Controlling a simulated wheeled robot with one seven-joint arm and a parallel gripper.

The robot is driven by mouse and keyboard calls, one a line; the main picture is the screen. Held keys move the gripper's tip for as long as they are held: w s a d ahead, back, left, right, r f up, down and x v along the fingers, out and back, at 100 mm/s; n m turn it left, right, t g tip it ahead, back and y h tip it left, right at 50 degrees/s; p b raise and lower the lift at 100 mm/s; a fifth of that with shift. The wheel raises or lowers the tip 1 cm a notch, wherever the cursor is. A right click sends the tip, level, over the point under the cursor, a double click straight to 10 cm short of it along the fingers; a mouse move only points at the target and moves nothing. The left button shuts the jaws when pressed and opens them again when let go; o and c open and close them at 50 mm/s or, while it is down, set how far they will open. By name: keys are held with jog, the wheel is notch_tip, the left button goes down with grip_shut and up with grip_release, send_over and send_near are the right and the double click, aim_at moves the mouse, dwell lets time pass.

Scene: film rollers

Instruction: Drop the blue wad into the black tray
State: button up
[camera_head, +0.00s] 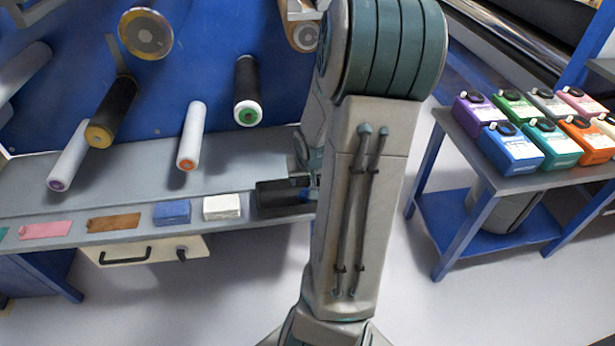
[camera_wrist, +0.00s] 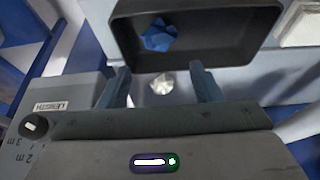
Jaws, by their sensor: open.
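The blue wad (camera_wrist: 158,36) lies inside the black tray (camera_wrist: 125,45) in the wrist view. The tray also shows in the head view (camera_head: 272,197), partly hidden behind my arm. My gripper (camera_wrist: 161,80) is open, with its two fingers apart just beside the tray's near rim. In the head view my arm hides most of my gripper, and the blue wad cannot be made out there.
A blue folded stack (camera_head: 172,213) and a white stack (camera_head: 222,207) lie left of the tray on the grey bench (camera_head: 130,180). Several rollers stick out of the blue panel (camera_head: 205,70) above. A grey box labelled LENGTH (camera_wrist: 65,98) stands close left of my gripper.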

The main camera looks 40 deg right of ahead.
jog(key=p+v, duration=0.4)
jog(key=v, duration=0.3)
jog(key=s+a+r+n+y, duration=0.1)
jog(key=a+r, duration=0.3)
jog(key=a, duration=0.4)
jog(key=s+a+r+n+g, duration=0.1)
jog(key=s+a+r+n, duration=0.2)
jog(key=a, duration=0.5)
jog(key=s+a+r+n+g+y, duration=0.1)
jog(key=s+a+r, duration=0.3)
jog(key=a, duration=0.5)
jog(key=shift+s+r+n+y, duration=0.25)
jog(key=shift+r+n+y, duration=0.05)
jog(key=shift+r+n, duration=0.4)
